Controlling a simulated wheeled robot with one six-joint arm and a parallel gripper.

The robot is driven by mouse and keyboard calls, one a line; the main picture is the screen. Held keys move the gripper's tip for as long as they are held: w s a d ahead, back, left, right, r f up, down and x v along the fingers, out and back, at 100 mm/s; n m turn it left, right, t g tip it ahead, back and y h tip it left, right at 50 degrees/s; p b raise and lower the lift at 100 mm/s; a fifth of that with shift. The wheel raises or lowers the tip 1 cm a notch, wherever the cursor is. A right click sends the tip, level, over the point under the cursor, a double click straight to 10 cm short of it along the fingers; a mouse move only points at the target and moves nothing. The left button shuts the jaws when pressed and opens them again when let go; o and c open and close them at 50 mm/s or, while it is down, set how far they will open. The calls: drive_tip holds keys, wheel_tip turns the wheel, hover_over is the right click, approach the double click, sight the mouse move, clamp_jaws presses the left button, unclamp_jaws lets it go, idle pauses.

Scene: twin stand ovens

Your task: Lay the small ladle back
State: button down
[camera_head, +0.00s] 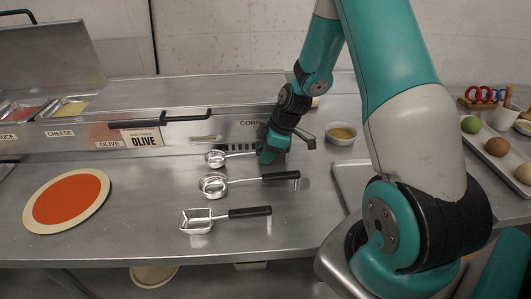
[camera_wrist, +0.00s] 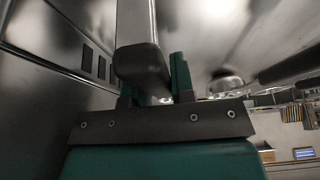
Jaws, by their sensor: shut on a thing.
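The small ladle (camera_head: 215,158) has a round steel bowl and is the farthest of the ladles in the head view. Its bowl is at the left, close to the cabinet front. My gripper (camera_head: 268,152) is shut on its handle, which it hides in the head view. In the wrist view the dark handle end (camera_wrist: 142,66) and steel shaft show at my gripper (camera_wrist: 155,90). I cannot tell whether the ladle touches the counter. A larger round ladle (camera_head: 213,184) and a square ladle (camera_head: 196,220) lie nearer on the counter, black handles pointing right.
The steel prep cabinet (camera_head: 180,135) with labels runs close behind my gripper. A bowl of yellow sauce (camera_head: 341,133) stands to the right, near a tray (camera_head: 350,180). A sauced dough round (camera_head: 68,200) lies left. Free counter (camera_head: 140,195) lies between it and the ladles.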

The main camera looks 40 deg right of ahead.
drive_tip(key=shift+f, duration=0.25)
drive_tip(key=c, duration=0.9)
unclamp_jaws()
drive_tip(key=b+v, duration=0.1)
drive_tip(key=v, duration=1.6)
drive_tip(key=shift+d+r, duration=0.1)
drive_tip(key=shift+r, duration=0.15)
drive_tip(key=s+a+r+m+g, duration=0.1)
drive_tip(key=s+a+r, duration=0.15)
drive_tip(key=a, duration=0.65)
drive_tip(key=s+a+r+m, duration=0.1)
drive_tip(key=s+a+r, duration=0.15)
drive_tip(key=a, duration=0.75)
drive_tip(key=s+a, duration=0.3)
drive_tip(key=s, duration=0.1)
drive_tip(key=s+a+m+g, duration=0.1)
drive_tip(key=s+a, duration=0.2)
drive_tip(key=s, duration=0.2)
drive_tip(key=s+a+m, duration=0.1)
drive_tip(key=s+a, duration=0.2)
drive_tip(key=s, duration=0.1)
drive_tip(key=shift+s+a+r+g, duration=0.15)
drive_tip(key=shift+a+r+g, duration=0.05)
drive_tip(key=shift+r+g, duration=0.1)
